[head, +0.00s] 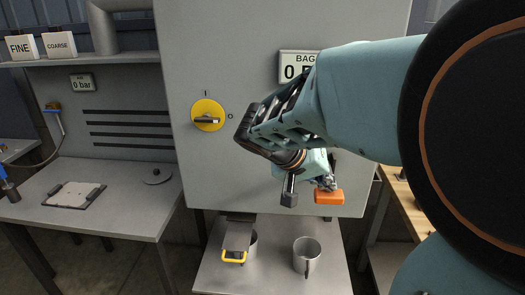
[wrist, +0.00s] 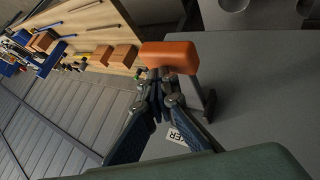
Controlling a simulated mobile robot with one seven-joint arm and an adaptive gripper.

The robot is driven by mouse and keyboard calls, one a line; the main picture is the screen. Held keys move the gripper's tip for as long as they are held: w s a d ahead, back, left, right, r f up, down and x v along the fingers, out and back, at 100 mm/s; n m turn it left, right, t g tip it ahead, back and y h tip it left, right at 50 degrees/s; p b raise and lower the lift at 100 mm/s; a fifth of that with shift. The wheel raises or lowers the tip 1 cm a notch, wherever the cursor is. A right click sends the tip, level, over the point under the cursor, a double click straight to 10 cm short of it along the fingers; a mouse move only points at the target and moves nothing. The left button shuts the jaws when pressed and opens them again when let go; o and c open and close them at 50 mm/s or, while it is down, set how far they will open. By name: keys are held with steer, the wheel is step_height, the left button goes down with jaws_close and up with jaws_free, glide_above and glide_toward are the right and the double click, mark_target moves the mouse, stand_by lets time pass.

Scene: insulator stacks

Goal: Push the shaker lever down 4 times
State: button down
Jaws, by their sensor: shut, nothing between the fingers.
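The shaker lever shows as an orange block-shaped handle (head: 329,197) at the lower right of the grey cabinet front. In the wrist view the orange handle (wrist: 168,56) is joined to a grey arm that runs toward a dark piece on the panel. My gripper (head: 325,183) points down, with its fingertips right above the handle. In the wrist view my gripper (wrist: 158,74) is shut and empty, its tips at the handle's near edge. I cannot tell whether they touch it. My wrist hides part of the panel around the lever.
A yellow rotary knob (head: 208,115) sits on the cabinet (head: 240,40) to the left. Below, a metal cup (head: 307,255) and a yellow-handled container (head: 233,256) stand on a low shelf. A wooden workbench (wrist: 92,40) with brown boxes lies to the side.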

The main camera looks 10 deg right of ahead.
mark_target(322, 196)
steer(key=shift+s+f+b, duration=0.1)
steer(key=shift+f+b, duration=2.25)
steer(key=shift+b, duration=0.05)
stand_by(1.7)
steer(key=shift+r, duration=0.15)
stand_by(0.4)
steer(key=shift+r+p, duration=1.6)
steer(key=shift+r, duration=1.35)
steer(key=shift+r, duration=0.15)
steer(key=shift+r+p, duration=1.45)
steer(key=shift+r, duration=0.95)
